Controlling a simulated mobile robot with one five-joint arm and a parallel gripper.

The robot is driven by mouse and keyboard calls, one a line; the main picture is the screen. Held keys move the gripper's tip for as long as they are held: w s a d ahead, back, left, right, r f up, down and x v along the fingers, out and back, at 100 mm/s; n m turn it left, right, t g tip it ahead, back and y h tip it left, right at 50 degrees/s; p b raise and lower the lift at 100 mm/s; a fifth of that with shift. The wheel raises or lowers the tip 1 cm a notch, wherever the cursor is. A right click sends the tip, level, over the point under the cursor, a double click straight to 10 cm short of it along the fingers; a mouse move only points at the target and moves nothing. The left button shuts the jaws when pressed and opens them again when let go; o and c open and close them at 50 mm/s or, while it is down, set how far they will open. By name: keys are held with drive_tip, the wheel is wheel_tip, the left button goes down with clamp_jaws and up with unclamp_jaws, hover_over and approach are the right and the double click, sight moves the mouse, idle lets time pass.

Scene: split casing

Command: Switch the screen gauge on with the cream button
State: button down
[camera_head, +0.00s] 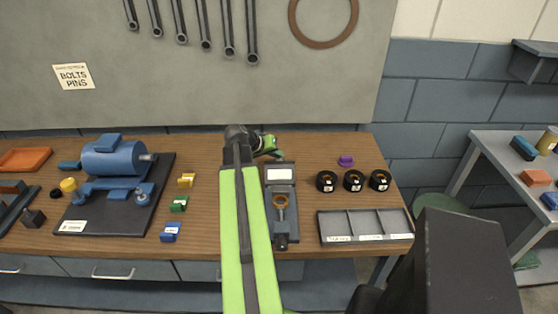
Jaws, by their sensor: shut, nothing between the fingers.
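The screen gauge (293,224) is a long dark grey device lying on the wooden bench, with a pale, blank-looking screen (279,174) near its far end. A tan ring-shaped part (280,202) sits at its middle and a dark knob-like part at its near end. I cannot make out the cream button; my arm or gripper may hide it. My green and dark gripper (273,152) is shut and empty at the gauge's far end, just beyond the screen. I cannot tell whether it touches the gauge. My arm covers the bench along the gauge's left side.
A blue motor (113,159) on a dark plate stands to the left, with several small coloured blocks beside it. To the right are three black rings (353,181), a purple piece (346,161) and a grey divided tray (332,229). A board with wrenches rises behind.

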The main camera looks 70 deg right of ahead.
drive_tip(key=shift+f+b, duration=0.4)
idle(0.3)
drive_tip(key=shift+r, duration=0.1)
drive_tip(key=shift+r+p, duration=0.8)
drive_tip(key=shift+p, duration=0.1)
wheel_tip(320, 180, up, 6)
drive_tip(key=p, duration=0.6)
